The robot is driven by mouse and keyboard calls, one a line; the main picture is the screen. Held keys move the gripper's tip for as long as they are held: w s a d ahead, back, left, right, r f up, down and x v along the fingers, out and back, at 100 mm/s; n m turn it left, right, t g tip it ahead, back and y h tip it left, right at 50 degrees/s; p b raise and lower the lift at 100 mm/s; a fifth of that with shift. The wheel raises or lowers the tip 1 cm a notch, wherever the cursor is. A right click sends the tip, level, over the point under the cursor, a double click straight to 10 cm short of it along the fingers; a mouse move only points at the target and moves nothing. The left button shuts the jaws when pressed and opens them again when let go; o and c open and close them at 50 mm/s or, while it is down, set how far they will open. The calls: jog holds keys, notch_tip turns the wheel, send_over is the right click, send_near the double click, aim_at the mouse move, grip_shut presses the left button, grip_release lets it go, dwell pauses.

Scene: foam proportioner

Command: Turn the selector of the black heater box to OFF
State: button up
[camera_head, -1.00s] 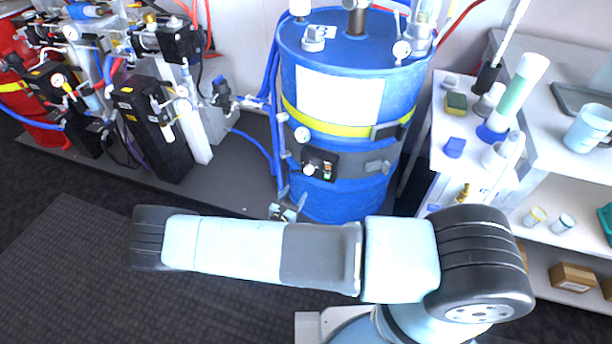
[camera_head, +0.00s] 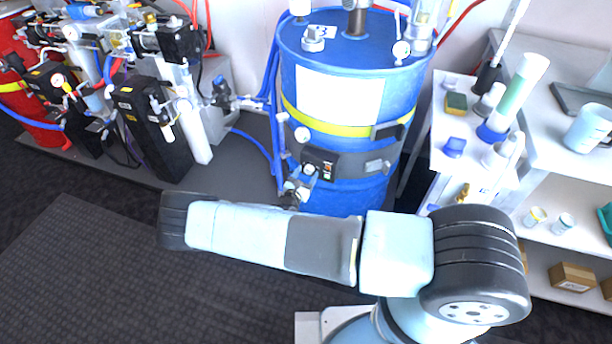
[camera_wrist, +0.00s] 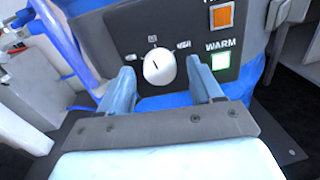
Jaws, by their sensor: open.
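The black heater box (camera_head: 320,158) is fixed on the front of the blue drum (camera_head: 340,120). In the wrist view the box's dark panel (camera_wrist: 115,35) carries a round white selector knob (camera_wrist: 159,67) with a short dark mark near its middle. Small labels sit to its left, above and to its right; I cannot read them surely. My gripper (camera_wrist: 160,85) is open, with one finger on each side of the knob and a gap to each. In the head view my gripper (camera_head: 301,183) is at the box's lower left, partly covering the knob area.
An orange indicator (camera_wrist: 222,15) and a lit green one (camera_wrist: 221,62) marked WARM sit right of the knob, close to the right finger. A white cart (camera_head: 465,160) stands right of the drum.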

jog(key=c, duration=1.1)
jog(key=shift+o, duration=0.2)
jog(key=shift+m, duration=0.9)
jog(key=o, duration=1.1)
jog(key=shift+c, duration=0.2)
jog(key=v, duration=1.3)
jog(key=shift+s+a, duration=0.25)
jog(key=shift+s, duration=0.1)
